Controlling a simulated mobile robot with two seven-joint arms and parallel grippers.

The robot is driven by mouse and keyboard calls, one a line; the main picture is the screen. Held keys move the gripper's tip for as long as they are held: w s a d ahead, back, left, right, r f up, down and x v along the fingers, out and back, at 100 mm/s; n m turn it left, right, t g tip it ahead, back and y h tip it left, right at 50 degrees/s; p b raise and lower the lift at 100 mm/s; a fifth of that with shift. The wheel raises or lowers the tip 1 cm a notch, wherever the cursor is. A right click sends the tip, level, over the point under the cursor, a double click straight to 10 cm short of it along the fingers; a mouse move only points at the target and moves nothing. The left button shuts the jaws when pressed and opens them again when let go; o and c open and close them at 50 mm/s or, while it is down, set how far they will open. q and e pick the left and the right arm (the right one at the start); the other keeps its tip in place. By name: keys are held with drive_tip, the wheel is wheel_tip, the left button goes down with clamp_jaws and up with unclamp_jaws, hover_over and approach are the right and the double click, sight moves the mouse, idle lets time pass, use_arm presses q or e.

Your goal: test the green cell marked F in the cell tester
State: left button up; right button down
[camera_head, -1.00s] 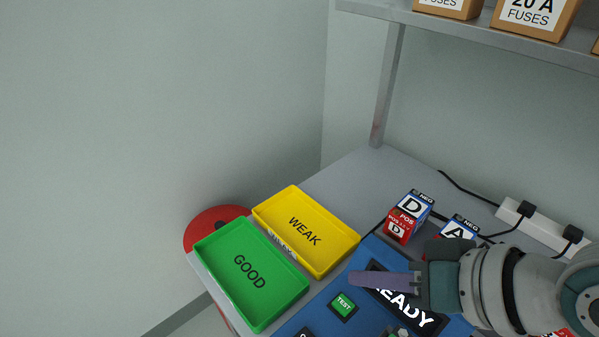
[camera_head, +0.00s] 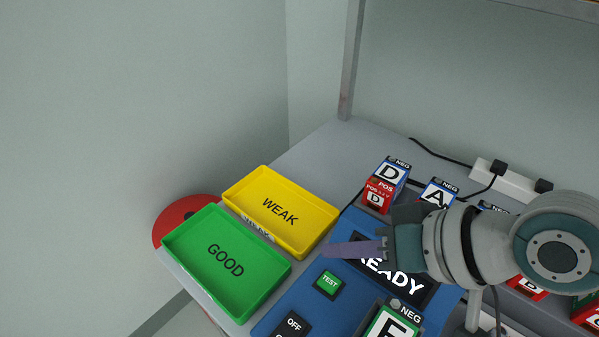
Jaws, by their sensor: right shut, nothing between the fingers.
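The blue cell tester (camera_head: 352,226) stands on the bench with a dark display (camera_head: 408,284) reading READY, a green TEST button (camera_head: 329,281) and a black OFF switch (camera_head: 293,326). The green cell (camera_head: 393,326) stands at the tester's near side, cut by the bottom edge of the view; its NEG end faces away and its letter is partly cut, seemingly F. My left gripper is not in view.
A green GOOD tray (camera_head: 184,262) and a yellow WEAK tray (camera_head: 293,199), both empty, lie left of the tester. Blue-and-red cells D (camera_head: 389,176) and A (camera_head: 437,194) stand behind it. A power strip (camera_head: 508,184) with cables runs along the back.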

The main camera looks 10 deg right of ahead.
sight(336, 287)
wheel_tip(336, 287, down, 5)
drive_tip(key=b, duration=0.4)
drive_tip(key=shift+f, duration=0.2)
drive_tip(key=shift+f+b, duration=0.35)
drive_tip(key=shift+b, duration=0.05)
idle(1.2)
drive_tip(key=shift+f, duration=0.4)
drive_tip(key=shift+f+b, duration=0.5)
drive_tip(key=shift+b, duration=0.1)
idle(0.5)
drive_tip(key=shift+r+p, duration=0.95)
drive_tip(key=shift+p, duration=0.05)
